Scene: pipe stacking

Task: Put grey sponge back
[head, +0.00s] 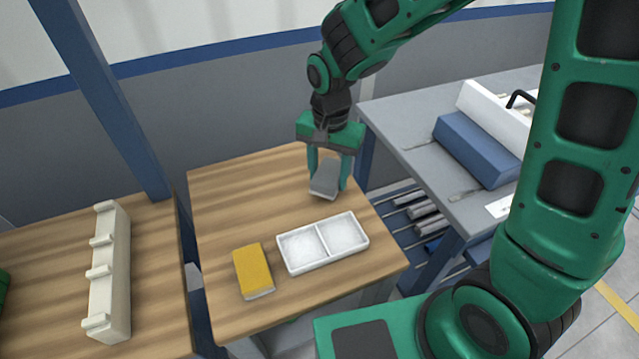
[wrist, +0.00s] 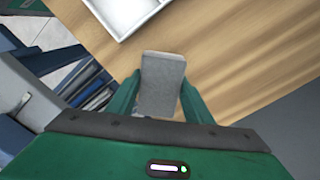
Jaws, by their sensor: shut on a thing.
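My gripper (head: 327,172) is shut on the grey sponge (head: 325,179), over the back right part of the wooden table (head: 220,195). In the wrist view the sponge (wrist: 161,84) sits between the two green fingers of the gripper (wrist: 160,98). In the head view it looks slightly tilted; I cannot tell whether its lower end touches the table. A white tray (head: 318,243) with two compartments lies in front of the gripper; both compartments look empty. The tray's corner also shows at the top of the wrist view (wrist: 118,28). A yellow sponge (head: 253,271) lies left of the tray.
A cream rack with pegs (head: 110,272) stands on another wooden table at the left. A grey workbench (head: 420,150) with a blue block (head: 475,148) is at the right, with metal pipes (head: 425,215) below. The table's back left is clear.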

